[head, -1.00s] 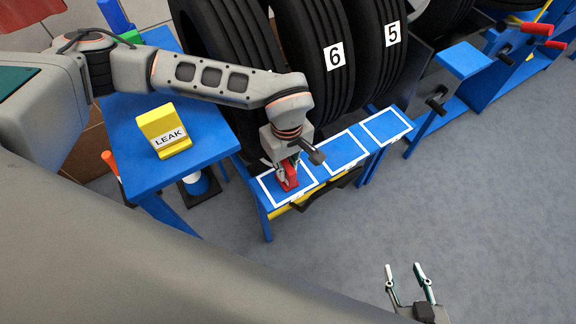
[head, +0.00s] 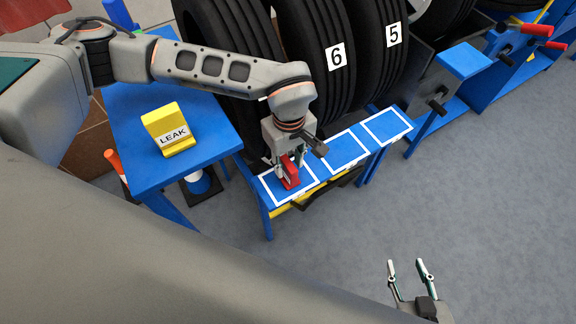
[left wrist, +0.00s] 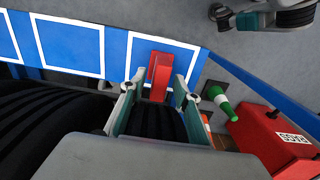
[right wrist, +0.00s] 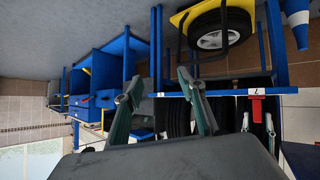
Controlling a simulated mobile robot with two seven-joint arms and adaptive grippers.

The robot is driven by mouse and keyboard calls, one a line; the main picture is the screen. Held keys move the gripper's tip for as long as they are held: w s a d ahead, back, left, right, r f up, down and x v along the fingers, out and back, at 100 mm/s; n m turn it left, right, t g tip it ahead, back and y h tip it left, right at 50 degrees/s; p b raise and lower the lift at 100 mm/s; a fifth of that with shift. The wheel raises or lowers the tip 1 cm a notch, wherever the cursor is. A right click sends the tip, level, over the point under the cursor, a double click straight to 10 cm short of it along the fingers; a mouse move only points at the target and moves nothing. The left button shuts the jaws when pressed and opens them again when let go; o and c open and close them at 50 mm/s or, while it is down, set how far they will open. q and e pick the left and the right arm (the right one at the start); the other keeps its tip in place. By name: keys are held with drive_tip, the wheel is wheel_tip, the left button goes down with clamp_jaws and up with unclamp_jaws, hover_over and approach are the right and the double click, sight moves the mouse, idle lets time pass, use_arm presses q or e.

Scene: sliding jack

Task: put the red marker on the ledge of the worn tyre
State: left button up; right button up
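The red marker (head: 290,172) stands inside the white outline of the leftmost ledge (head: 270,190), in front of the leftmost tyre (head: 220,35). Whether that tyre is worn I cannot tell. My left gripper (head: 287,166) is just above the ledge, around the marker. In the left wrist view the marker (left wrist: 160,75) is between the parted fingers (left wrist: 160,82), with a gap on each side. The right wrist view also shows the marker (right wrist: 257,107) on the ledge. My right gripper (head: 406,270) is open and empty, low over the floor, far from the ledge.
A yellow LEAK marker (head: 168,130) stands on the blue table (head: 150,178) at left. Tyres labelled 6 (head: 318,50) and 5 (head: 375,40) stand behind two bare outlined ledges. Grey floor (head: 480,190) at right is clear.

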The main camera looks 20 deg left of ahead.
use_arm(q)
wheel_tip(320, 180, up, 9)
drive_tip(key=shift+f+p, duration=0.15)
drive_tip(key=shift+p, duration=0.65)
drive_tip(key=shift+r, duration=0.65)
use_arm(e)
drive_tip(key=shift+s+d+f, duration=0.3)
drive_tip(key=shift+s+f, duration=0.1)
drive_tip(key=shift+s, duration=0.35)
drive_tip(key=shift+w+r, duration=0.2)
drive_tip(key=shift+w, duration=0.05)
